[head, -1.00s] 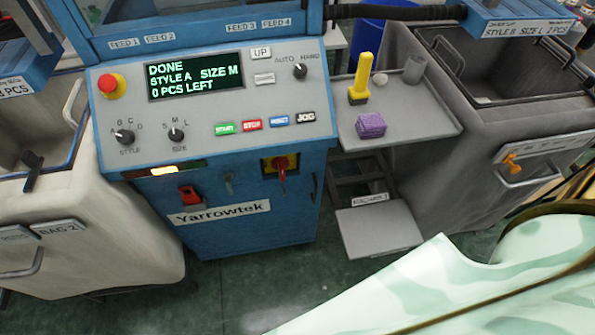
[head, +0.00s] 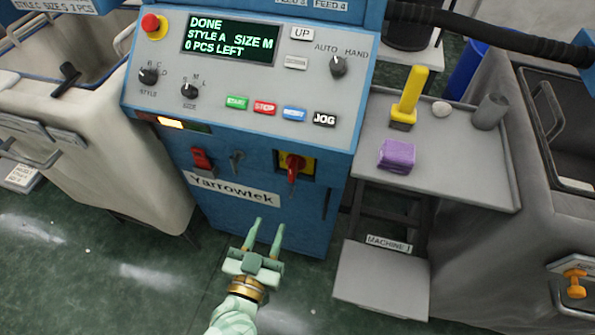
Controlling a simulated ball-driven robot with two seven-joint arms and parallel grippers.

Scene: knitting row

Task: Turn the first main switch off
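The main switch is a red rotary handle (head: 291,172) on a yellow plate (head: 308,164), low on the front of the blue machine (head: 250,215). Its handle hangs roughly straight down. My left gripper (head: 269,223) is in front of the machine, below and a little left of the switch in the picture. Its two green fingers are apart with nothing between them, and it does not touch the switch. My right gripper is out of view.
The control panel (head: 222,90) reads DONE, 0 PCS LEFT. A red rocker switch (head: 201,158) and a small key switch (head: 237,160) sit left of the main switch. A grey side shelf (head: 455,165) holds a purple block (head: 397,155) and a yellow-handled tool (head: 410,93).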

